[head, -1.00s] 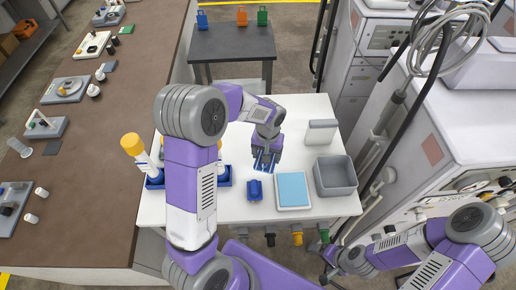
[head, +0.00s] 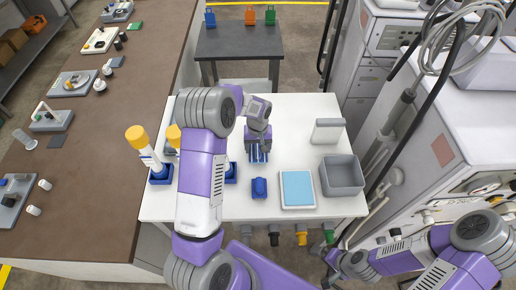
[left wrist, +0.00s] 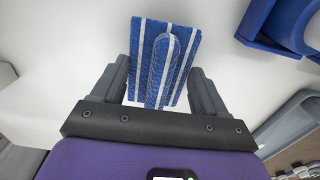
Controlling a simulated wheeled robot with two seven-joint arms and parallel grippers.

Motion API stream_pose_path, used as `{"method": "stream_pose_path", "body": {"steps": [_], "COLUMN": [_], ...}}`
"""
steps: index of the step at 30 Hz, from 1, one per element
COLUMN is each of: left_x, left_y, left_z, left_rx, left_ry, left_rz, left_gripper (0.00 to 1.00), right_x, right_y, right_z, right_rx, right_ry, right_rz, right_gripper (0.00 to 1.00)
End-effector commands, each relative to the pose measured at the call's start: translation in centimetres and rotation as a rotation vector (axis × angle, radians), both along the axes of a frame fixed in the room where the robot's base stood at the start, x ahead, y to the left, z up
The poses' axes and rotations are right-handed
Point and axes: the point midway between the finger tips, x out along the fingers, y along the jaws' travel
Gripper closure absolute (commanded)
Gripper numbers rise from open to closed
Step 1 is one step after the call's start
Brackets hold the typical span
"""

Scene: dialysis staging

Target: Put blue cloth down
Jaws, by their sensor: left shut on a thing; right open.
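The blue cloth (head: 254,155), with white stripes, hangs at my left gripper (head: 258,150) over the middle of the white table (head: 290,108). In the left wrist view the cloth (left wrist: 146,60) has a raised fold between the fingers of my left gripper (left wrist: 160,85), which is shut on it. White surface lies behind the cloth; I cannot tell whether the cloth touches it. My right gripper (head: 333,268) is open and empty, low at the right near the table's front edge.
Yellow-capped bottles (head: 137,133) stand at left. The back middle of the table is clear.

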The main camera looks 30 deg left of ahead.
Motion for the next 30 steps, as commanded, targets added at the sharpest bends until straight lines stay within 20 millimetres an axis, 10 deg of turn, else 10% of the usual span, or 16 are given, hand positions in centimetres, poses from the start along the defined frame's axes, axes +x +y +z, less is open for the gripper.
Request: {"method": "stream_pose_path", "body": {"steps": [13, 14, 18, 30], "left_x": [0.01, 0.0, 0.0, 0.04], "left_y": [-0.02, -0.02, -0.02, -0.02], "left_z": [-1.39, -1.34, -1.26, -0.54], "left_rx": [0.001, 0.001, 0.001, 0.0], "left_ry": [-0.001, -0.001, -0.001, -0.002], "left_rz": [-0.001, -0.001, -0.001, -0.001], "left_gripper": [0.56, 0.23, 0.02, 0.01], "right_x": [-0.01, -0.01, 0.0, -0.01], "right_y": [0.0, 0.0, 0.0, 0.0], "right_z": [-0.48, -0.43, -0.35, 0.1], "right_rx": [0.0, 0.0, 0.0, 0.0], "right_ry": [0.0, 0.0, 0.0, 0.0], "right_rz": [0.0, 0.0, 0.0, 0.0], "right_gripper": [0.01, 0.01, 0.01, 0.01]}}
